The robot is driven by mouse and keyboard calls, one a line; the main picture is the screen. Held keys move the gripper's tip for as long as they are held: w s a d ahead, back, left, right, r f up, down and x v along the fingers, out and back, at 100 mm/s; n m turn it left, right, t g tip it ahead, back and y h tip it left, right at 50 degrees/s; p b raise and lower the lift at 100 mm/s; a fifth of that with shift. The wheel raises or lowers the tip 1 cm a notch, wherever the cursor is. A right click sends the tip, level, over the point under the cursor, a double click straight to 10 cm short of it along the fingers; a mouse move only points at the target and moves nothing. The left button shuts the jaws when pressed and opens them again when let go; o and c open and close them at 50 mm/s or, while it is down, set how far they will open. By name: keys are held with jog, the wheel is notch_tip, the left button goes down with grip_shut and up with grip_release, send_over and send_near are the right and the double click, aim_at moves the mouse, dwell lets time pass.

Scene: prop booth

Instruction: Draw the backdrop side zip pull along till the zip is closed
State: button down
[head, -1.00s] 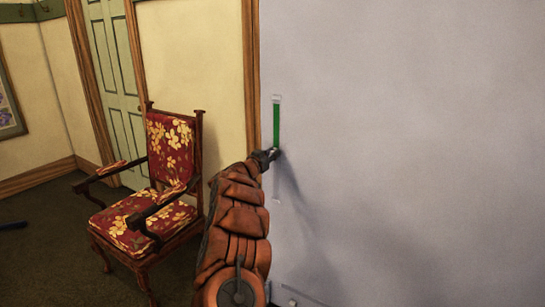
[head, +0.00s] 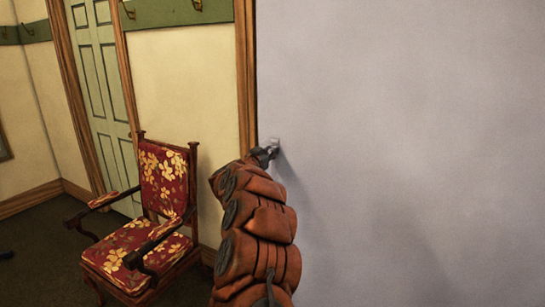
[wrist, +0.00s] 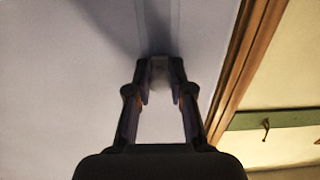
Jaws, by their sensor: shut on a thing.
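The lilac-grey backdrop panel (head: 410,150) fills the right of the head view. My gripper (head: 266,154) is at its left edge, just below a small pale end piece (head: 275,141) of the zip track. In the wrist view my gripper (wrist: 160,82) is shut on the small grey zip pull (wrist: 160,67), which sits between the two fingertips. The pull itself is hidden behind my gripper in the head view. No green strip shows above the gripper. The zip track below is hidden by my arm.
A red floral armchair (head: 163,180) stands left of my arm. A wooden post (head: 245,75) borders the panel's left edge. A green door (head: 103,90) and hook rail (head: 180,13) are behind. The space before the panel's right side is clear.

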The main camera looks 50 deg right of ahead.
jog(key=shift+r, duration=0.45)
jog(key=c, duration=1)
grip_release()
jog(key=v, duration=1.2)
